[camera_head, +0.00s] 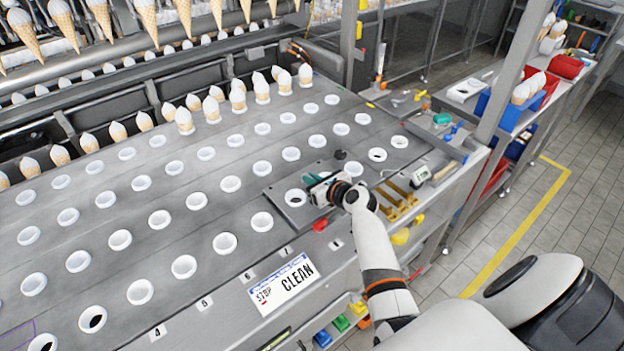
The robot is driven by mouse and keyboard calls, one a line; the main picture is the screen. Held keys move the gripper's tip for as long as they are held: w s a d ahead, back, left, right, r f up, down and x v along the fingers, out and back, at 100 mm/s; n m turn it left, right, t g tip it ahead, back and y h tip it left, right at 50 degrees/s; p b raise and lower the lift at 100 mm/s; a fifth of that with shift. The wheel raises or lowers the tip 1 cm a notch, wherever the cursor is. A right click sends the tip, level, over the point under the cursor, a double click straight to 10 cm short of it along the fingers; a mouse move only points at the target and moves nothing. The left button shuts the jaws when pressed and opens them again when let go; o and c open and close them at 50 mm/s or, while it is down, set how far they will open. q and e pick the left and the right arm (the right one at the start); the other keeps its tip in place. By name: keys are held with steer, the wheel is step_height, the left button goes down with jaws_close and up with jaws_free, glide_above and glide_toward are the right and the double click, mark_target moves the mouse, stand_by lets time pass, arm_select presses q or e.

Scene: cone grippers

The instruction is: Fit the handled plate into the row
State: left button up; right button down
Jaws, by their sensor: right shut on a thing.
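The handled plate (299,217) is a grey metal plate with a white-ringed hole (295,197) near its left end. It lies at or just above the conveyor surface, near the front edge; I cannot tell whether it is fully seated. My right gripper (322,190) comes in from the lower right and is shut at the plate. It covers the handle and much of the plate's right part. A bit of green shows beside the fingers. The row of grey plates with white cone rings (224,243) runs along the conveyor to the left. My left gripper is not in view.
Several wrapped cones (238,97) stand in the back holes. A "STOP CLEAN" sign (285,284) lies at the front edge. Yellow-brown bars (397,199) and a small red object (320,225) lie close to my right gripper. A metal post (350,40) rises behind.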

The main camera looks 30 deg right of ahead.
steer(key=shift+r+p, duration=0.2)
steer(key=shift+p, duration=0.65)
stand_by(1.1)
steer(key=shift+f+b, duration=0.7)
steer(key=shift+f, duration=0.35)
steer(key=c, duration=1.5)
jaws_free()
steer(key=shift+c, duration=0.2)
steer(key=shift+o, duration=0.4)
steer(key=shift+s+a+f, duration=0.1)
steer(key=shift+s+f, duration=0.05)
steer(key=shift+f, duration=0.05)
steer(key=v, duration=1.2)
steer(key=shift+r+b, duration=0.2)
steer(key=shift+b, duration=0.2)
